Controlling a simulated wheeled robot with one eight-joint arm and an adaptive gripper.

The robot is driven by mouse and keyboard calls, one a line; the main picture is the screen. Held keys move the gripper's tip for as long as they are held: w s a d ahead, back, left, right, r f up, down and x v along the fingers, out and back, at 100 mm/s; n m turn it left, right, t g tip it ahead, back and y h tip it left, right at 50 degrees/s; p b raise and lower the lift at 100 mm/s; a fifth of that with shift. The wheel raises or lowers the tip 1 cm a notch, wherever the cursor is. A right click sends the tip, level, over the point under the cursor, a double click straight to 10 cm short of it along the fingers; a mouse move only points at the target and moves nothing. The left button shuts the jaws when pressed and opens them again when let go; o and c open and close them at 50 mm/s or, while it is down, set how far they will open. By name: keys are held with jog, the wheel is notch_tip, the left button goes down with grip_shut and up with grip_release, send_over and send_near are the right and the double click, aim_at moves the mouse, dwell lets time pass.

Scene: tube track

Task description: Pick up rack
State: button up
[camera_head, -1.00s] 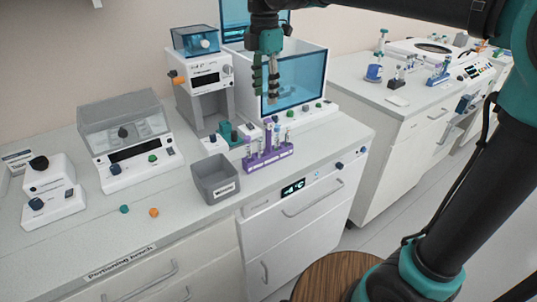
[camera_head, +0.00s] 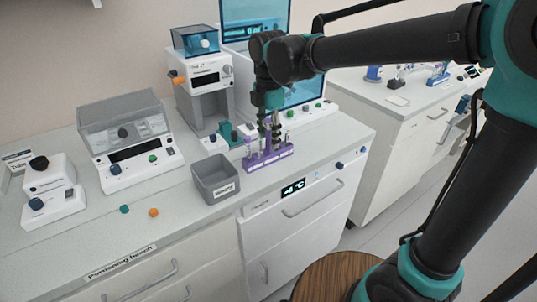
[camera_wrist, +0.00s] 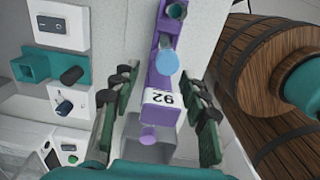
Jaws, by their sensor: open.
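In the wrist view the rack (camera_wrist: 166,60) shows a label reading 92 and lies between my gripper's fingers. My gripper (camera_head: 270,140) is open and reaches down at the rack's upper part. In the wrist view one finger of my gripper (camera_wrist: 160,115) is on each side of the rack, with a gap on both sides. Some tubes are partly hidden by my fingers in the head view.
A grey bin (camera_head: 215,179) stands close to the rack's left. A white machine (camera_head: 200,95) and a teal holder (camera_head: 225,133) are behind it. An orange cap (camera_head: 154,212) and a green cap (camera_head: 125,209) lie at the front left.

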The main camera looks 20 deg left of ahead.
jog(key=shift+f, duration=0.45)
grip_shut()
jog(key=shift+r, duration=0.15)
